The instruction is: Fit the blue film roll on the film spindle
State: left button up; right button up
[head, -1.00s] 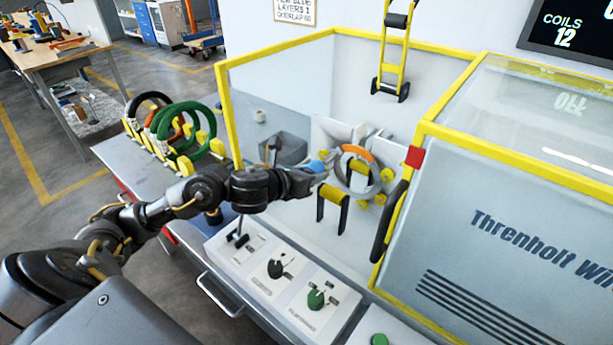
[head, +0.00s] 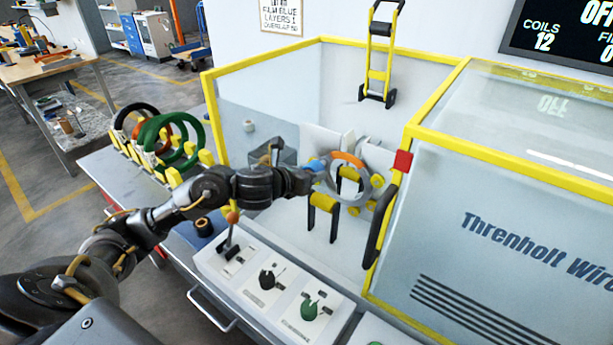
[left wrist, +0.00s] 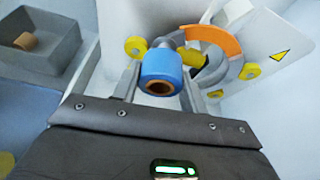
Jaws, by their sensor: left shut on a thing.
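The blue film roll (left wrist: 161,68) is between the fingers of my left gripper (left wrist: 160,88), with its brown core facing the wrist camera. In the head view the roll (head: 318,165) shows as a small blue patch at the tip of my left gripper (head: 308,178), beside the ring. A grey ring with an orange section (head: 349,159) stands just right of the roll; it also shows in the left wrist view (left wrist: 215,40). A grey metal part (left wrist: 163,43) shows just behind the roll; I cannot tell whether it is the film spindle or whether the roll touches it. My right gripper is out of view.
Yellow rollers (left wrist: 136,46) surround the ring. A yellow-framed enclosure and its clear cover (head: 530,100) stand at right. A control panel with levers (head: 270,285) lies below my left arm. Green, orange and black coils (head: 180,140) stand on a rack at left. A grey bin (left wrist: 35,40) is nearby.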

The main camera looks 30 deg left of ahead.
pick_arm(q)
jog(key=shift+w+d, duration=0.15)
jog(key=shift+w, duration=0.55)
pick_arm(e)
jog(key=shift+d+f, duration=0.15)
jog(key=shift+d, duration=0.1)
pick_arm(q)
jog(key=shift+w, duration=0.15)
jog(key=o, duration=1.1)
jog(key=shift+c, duration=0.2)
jog(key=p+v, duration=0.1)
jog(key=v, duration=0.9)
jog(key=shift+s+p, duration=0.35)
jog(key=shift+s, duration=0.05)
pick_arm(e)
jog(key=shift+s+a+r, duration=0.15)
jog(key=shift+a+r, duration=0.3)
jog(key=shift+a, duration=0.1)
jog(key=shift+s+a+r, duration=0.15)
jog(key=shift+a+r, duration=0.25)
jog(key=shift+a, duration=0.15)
pick_arm(q)
jog(key=shift+r, duration=0.2)
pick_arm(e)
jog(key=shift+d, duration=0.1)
